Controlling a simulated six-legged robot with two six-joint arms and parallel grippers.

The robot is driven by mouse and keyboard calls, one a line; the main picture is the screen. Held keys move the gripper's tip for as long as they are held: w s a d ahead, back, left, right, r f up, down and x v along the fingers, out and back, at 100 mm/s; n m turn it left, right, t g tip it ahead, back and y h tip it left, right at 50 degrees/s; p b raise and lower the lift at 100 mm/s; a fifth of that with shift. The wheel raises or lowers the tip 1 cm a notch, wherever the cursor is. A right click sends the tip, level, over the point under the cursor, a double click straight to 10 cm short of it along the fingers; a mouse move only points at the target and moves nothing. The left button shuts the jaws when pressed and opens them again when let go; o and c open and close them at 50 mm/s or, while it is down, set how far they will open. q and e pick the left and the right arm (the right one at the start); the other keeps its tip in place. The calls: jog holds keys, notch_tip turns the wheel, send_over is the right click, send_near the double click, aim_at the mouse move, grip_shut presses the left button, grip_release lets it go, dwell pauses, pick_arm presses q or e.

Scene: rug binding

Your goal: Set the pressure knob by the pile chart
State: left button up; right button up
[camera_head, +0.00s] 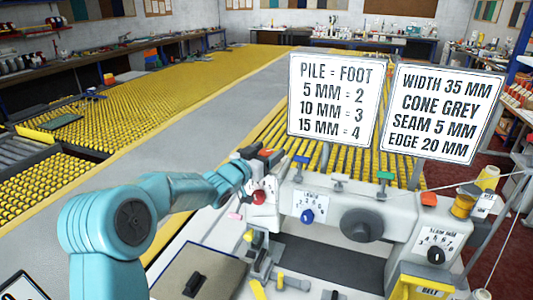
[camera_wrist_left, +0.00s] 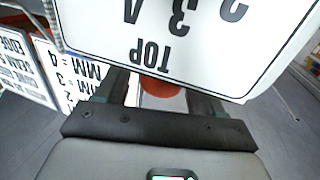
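The pile chart (camera_head: 333,103) stands upright behind the machine. It reads PILE = FOOT, 5 MM = 2, 10 MM = 3, 15 MM = 4. A blue knob (camera_head: 307,216) sits below a small numbered plate on the machine's front; a red knob (camera_head: 259,197) is to its left. I cannot tell which is the pressure knob. My left gripper (camera_head: 268,157) is over the machine's left end. In the left wrist view its fingers (camera_wrist_left: 160,100) are apart, with a red round part (camera_wrist_left: 160,88) showing between them; contact is unclear. My right gripper is out of view.
A second sign (camera_head: 442,112) reads WIDTH 35 MM, CONE GREY, SEAM 5 MM, EDGE 20 MM. A white plate (camera_wrist_left: 200,35) marked TOP with numbers is close to the left fingers.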

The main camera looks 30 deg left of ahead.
pick_arm(q)
jog(key=s+b, duration=0.5)
jog(key=s, duration=1.1)
jog(key=shift+s+a, duration=0.2)
